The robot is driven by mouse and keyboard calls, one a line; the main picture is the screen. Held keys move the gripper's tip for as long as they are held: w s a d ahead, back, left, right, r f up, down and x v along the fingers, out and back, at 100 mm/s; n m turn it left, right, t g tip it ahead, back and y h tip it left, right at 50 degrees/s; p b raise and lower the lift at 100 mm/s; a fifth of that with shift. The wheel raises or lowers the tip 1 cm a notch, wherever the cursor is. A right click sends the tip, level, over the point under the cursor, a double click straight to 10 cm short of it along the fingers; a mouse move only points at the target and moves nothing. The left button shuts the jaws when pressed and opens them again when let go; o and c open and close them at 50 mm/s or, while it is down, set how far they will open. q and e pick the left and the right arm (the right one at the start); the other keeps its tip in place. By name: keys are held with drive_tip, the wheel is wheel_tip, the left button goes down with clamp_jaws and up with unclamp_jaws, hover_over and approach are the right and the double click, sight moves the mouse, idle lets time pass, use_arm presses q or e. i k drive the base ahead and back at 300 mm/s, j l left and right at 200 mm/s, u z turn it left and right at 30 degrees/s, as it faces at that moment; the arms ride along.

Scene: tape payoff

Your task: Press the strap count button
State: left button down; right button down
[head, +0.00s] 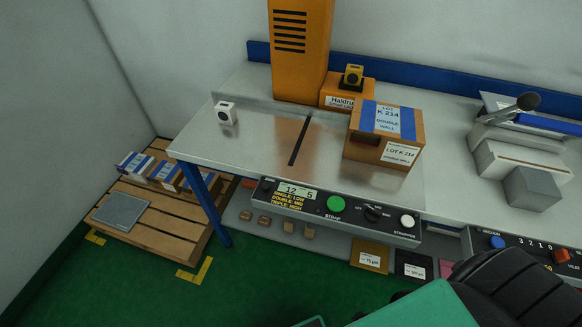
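The strapping control panel (335,213) runs along the front edge of the steel table. A white button (407,221) sits at its right end, above a label that seems to read "STRAPS". A green button (336,203) marked "STRAP" and a black rotary knob (373,213) sit to its left. The lit display (297,191) seems to show 12 and 5. Under it, yellow text reads "SINGLE: LOW, DOUBLE: MID, TRIPLE: HIGH". A carton (384,137) labelled "LOT K 214 DOUBLE WALL" stands on the table, right of the dark slot. Neither gripper shows; only teal and black parts of mine fill the lower right.
An orange column (299,50) stands behind the slot. A small white block (225,113) with a dark round face sits at the table's left. A pallet (150,225) with several boxes lies at the left. Grey equipment (520,160) stands at the right. Space before the panel's left part is clear.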

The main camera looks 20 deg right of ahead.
sight(264, 187)
drive_tip(key=l, duration=1.35)
drive_tip(key=u, duration=0.05)
